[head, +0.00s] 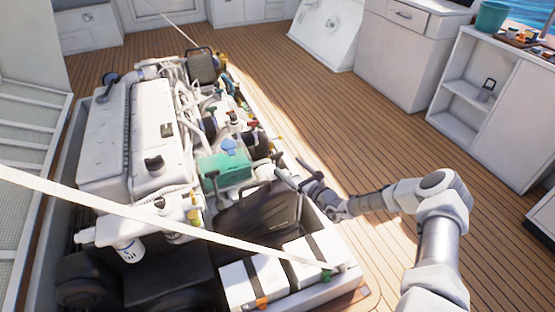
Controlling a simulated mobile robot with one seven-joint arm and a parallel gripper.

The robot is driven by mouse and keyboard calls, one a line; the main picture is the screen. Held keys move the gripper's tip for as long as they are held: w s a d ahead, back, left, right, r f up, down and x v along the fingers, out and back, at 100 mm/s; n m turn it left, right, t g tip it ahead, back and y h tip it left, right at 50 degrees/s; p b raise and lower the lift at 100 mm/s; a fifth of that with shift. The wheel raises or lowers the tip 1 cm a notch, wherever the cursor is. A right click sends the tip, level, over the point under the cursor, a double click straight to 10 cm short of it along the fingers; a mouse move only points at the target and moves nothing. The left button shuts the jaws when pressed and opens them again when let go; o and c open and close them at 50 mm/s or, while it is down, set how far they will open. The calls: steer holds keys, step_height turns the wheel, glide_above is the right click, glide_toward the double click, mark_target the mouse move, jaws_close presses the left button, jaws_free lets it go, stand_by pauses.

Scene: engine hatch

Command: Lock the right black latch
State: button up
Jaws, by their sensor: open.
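My gripper (289,171) is open and empty. It reaches in from the right over the engine's right side, beside a dark seat-like black part (258,215). A white box (236,284) sits at the near end of the hatch, below and nearer than my gripper. My gripper is apart from both bands.
The white engine (150,130) with a green part (226,168) fills the hatch. A pale taut strap (130,212) crosses above it toward the white box. Wooden deck (350,120) is clear to the right. White cabinets (400,55) stand at the back and right.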

mark_target(278, 156)
steer(key=b+x, duration=0.2)
steer(key=x, duration=0.4)
steer(key=shift+w+a+f, duration=0.1)
steer(key=shift+w+a, duration=0.1)
steer(key=shift+w, duration=0.05)
steer(key=shift+b+x, duration=0.3)
steer(key=shift+x, duration=0.5)
steer(key=c, duration=1.4)
steer(key=shift+o, duration=0.2)
steer(key=r+m+h+p, duration=0.1)
steer(key=p, duration=0.2)
steer(key=shift+t, duration=0.4)
steer(key=m+t+h+p, duration=0.1)
steer(key=h+p, duration=0.1)
steer(key=p, duration=0.1)
steer(key=shift+f+m+h+p, duration=0.3)
steer(key=shift+m+h+p, duration=0.2)
steer(key=shift+p, duration=0.3)
